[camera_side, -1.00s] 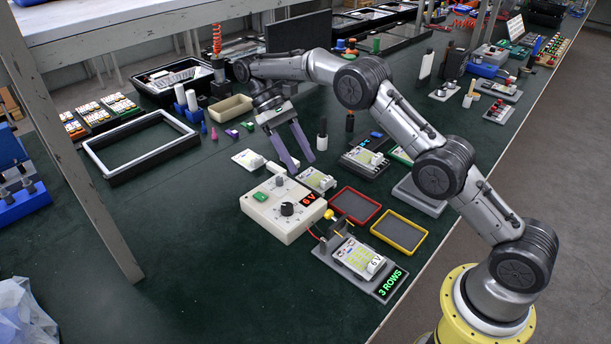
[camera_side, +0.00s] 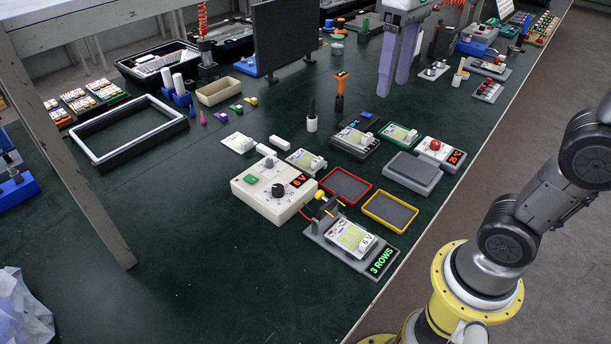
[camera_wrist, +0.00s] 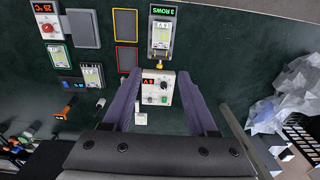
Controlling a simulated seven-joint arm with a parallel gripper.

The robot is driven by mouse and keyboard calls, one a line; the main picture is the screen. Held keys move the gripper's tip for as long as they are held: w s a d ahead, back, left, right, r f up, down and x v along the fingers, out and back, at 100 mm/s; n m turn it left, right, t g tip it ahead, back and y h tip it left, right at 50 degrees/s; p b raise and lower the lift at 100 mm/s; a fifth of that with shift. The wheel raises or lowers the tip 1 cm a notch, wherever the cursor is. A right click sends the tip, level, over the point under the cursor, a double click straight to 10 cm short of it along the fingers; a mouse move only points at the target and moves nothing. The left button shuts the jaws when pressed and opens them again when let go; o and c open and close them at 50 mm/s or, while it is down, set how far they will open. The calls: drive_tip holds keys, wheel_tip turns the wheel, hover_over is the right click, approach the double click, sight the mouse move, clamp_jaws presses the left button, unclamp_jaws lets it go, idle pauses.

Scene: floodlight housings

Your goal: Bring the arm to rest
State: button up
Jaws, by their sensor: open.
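My gripper (camera_side: 394,88) is at the top of the side view, raised high with its two purple fingers pointing down. The fingers are apart and nothing is between them. In the wrist view the fingers (camera_wrist: 160,95) also stand wide apart, with the bench far below. The arm links between the gripper and the right edge are partly out of the side view.
Below lie a cream 6 V supply box (camera_side: 273,190), a lit panel on a "3 ROWS" fixture (camera_side: 352,242), a red tray (camera_side: 345,186) and a yellow tray (camera_side: 390,212). A dark upright screen (camera_side: 291,38) stands left of my gripper. The front-left bench is clear.

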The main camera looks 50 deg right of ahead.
drive_tip(key=s+f+t, duration=0.5)
drive_tip(key=s+f, duration=0.3)
drive_tip(key=f, duration=0.3)
drive_tip(key=shift+s+d, duration=0.2)
drive_tip(key=shift+s, duration=0.05)
